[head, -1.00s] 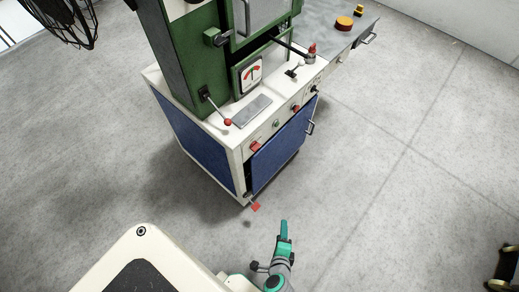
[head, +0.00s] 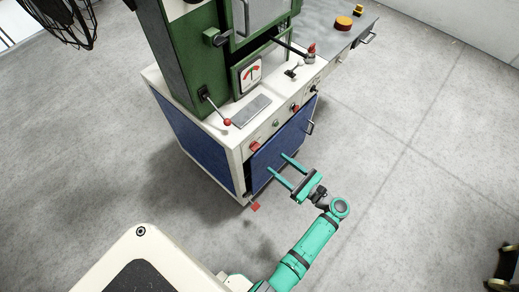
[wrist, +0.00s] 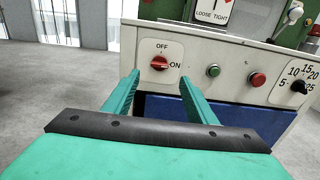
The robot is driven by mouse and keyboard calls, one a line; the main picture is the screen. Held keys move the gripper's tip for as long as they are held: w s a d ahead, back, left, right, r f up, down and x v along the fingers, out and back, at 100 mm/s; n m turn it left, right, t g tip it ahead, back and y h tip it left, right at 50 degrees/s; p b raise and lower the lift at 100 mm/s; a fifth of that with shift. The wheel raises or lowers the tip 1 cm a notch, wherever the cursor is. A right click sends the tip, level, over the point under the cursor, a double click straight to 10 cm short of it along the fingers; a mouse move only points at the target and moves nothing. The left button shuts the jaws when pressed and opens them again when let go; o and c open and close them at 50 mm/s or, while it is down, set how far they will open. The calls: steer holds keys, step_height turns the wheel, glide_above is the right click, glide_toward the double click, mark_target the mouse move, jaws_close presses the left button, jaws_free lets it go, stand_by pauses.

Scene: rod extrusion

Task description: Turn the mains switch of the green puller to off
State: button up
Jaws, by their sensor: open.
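The green puller (head: 176,50) stands on a white and blue cabinet. Its mains switch, a red rotary knob (wrist: 159,63), sits on the white front panel with OFF printed above it and ON to its right. The knob's handle lies roughly sideways, toward ON. In the head view the red switch (head: 255,146) is at the panel's near left end. My gripper (head: 277,162) is open and empty in front of the blue cabinet door, below and right of the switch. In the wrist view my open fingers (wrist: 160,80) point toward the panel, with the knob between and beyond them, apart from them.
Right of the switch are a green button (wrist: 213,71), a red button (wrist: 258,79) and a black numbered dial (wrist: 299,87). A red-balled lever (head: 228,122) stands above the panel. A red pedal (head: 256,207) sticks out low at the cabinet's corner.

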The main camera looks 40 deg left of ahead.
mark_target(255, 147)
steer(key=a, duration=1)
steer(key=shift+w+a, duration=0.3)
steer(key=shift+w, duration=0.1)
steer(key=c, duration=1.1)
